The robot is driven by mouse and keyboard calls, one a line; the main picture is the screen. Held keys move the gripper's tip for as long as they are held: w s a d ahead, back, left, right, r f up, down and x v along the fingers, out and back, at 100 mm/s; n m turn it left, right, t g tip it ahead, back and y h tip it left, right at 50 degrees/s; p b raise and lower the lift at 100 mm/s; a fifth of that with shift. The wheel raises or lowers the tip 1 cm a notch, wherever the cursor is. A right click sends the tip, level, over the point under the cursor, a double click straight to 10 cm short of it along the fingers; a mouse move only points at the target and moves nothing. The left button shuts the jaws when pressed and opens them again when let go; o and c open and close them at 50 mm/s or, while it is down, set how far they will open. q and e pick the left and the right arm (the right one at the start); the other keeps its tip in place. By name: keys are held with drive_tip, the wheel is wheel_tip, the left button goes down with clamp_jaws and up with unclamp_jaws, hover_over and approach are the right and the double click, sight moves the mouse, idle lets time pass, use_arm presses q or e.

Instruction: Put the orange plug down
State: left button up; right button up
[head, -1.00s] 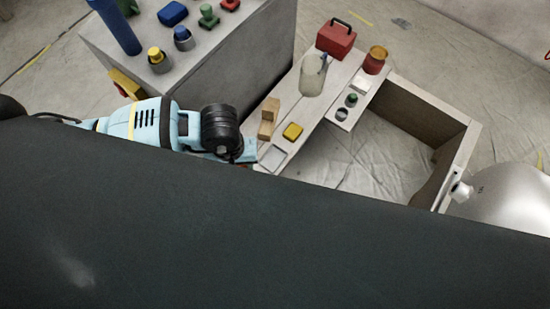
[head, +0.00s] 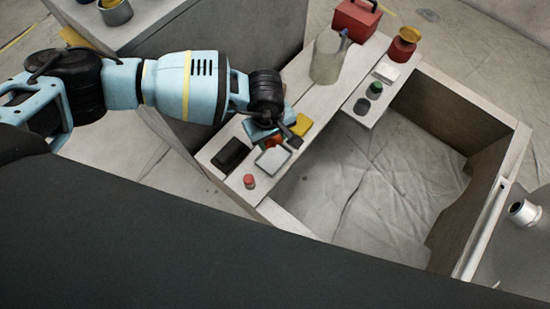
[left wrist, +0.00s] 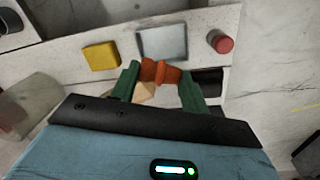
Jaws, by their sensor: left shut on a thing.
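The orange plug (left wrist: 160,72) is between the green fingertips of my left gripper (left wrist: 160,76) in the left wrist view. The gripper is shut on it. In the head view, my left gripper (head: 270,137) is over the near part of the pale bench, and a bit of the orange plug (head: 272,142) shows there. The plug is beside a pale square plate (head: 272,160), which also shows in the left wrist view (left wrist: 163,42). I cannot tell whether the plug touches the bench. My right gripper is not in view.
A yellow block (head: 302,125), a black box (head: 231,154) and a red-topped piece (head: 249,181) are close by. A translucent jug (head: 326,60), a red toolbox (head: 356,17) and a red jar (head: 403,46) stand farther back. The sheeted floor inside the frame is clear.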

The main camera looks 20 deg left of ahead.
sight(273, 145)
use_arm(q)
drive_tip(key=shift+w+f, duration=0.15)
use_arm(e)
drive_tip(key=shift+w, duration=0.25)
use_arm(q)
wheel_tip(273, 145, down, 4)
drive_tip(key=shift+f+b, duration=0.25)
drive_tip(key=shift+b, duration=0.6)
drive_tip(key=shift+f, duration=0.3)
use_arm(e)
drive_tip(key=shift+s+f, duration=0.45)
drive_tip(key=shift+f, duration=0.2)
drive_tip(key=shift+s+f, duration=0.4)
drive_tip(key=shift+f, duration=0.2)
use_arm(q)
drive_tip(key=shift+f, duration=0.35)
wheel_tip(273, 145, down, 4)
drive_tip(key=shift+r+b, duration=0.1)
drive_tip(key=shift+b, duration=0.95)
drive_tip(key=shift+f, duration=0.25)
drive_tip(key=shift+r, duration=0.15)
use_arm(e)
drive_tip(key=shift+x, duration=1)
use_arm(q)
drive_tip(key=o, duration=0.7)
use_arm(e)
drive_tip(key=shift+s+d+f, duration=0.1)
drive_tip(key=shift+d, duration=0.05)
